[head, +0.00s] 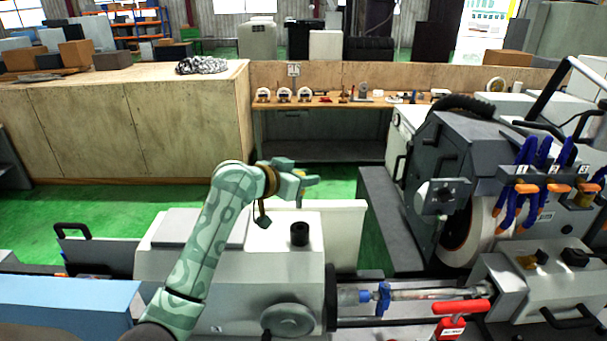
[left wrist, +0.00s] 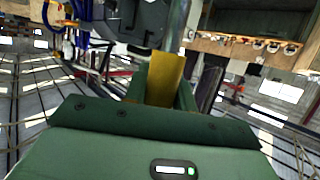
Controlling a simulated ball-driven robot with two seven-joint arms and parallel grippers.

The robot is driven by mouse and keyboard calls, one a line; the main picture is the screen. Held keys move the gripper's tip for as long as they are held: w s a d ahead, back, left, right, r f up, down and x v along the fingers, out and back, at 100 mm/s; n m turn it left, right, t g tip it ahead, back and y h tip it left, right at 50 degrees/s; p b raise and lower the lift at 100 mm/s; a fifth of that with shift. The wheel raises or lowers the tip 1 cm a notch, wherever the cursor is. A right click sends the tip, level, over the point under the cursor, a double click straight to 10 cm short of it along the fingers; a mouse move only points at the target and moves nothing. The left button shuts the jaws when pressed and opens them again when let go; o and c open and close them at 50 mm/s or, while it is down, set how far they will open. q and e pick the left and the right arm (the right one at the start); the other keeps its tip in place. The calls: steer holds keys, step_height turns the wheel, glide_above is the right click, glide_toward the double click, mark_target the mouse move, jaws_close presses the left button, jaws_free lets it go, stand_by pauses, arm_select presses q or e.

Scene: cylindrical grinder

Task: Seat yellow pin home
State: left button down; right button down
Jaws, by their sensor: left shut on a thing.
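My left gripper (head: 310,181) reaches in above the pale grey machine housing (head: 200,262) and points to the right. It is shut on the yellow pin (left wrist: 166,78), which shows as a yellow block between the green fingers in the left wrist view. I cannot tell which hole or seat belongs to the pin. My right gripper is not in view.
A red-handled clamp (head: 460,308) and a blue fitting (head: 383,297) lie along the front. A workbench (head: 330,101) with small parts is behind.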

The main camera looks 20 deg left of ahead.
mark_target(304, 224)
arm_select(q)
steer(key=shift+d+f, duration=0.1)
steer(key=shift+f, duration=2.3)
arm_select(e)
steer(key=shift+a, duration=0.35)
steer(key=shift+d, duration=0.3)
arm_select(q)
steer(key=shift+f+b, duration=0.3)
steer(key=shift+f, duration=0.15)
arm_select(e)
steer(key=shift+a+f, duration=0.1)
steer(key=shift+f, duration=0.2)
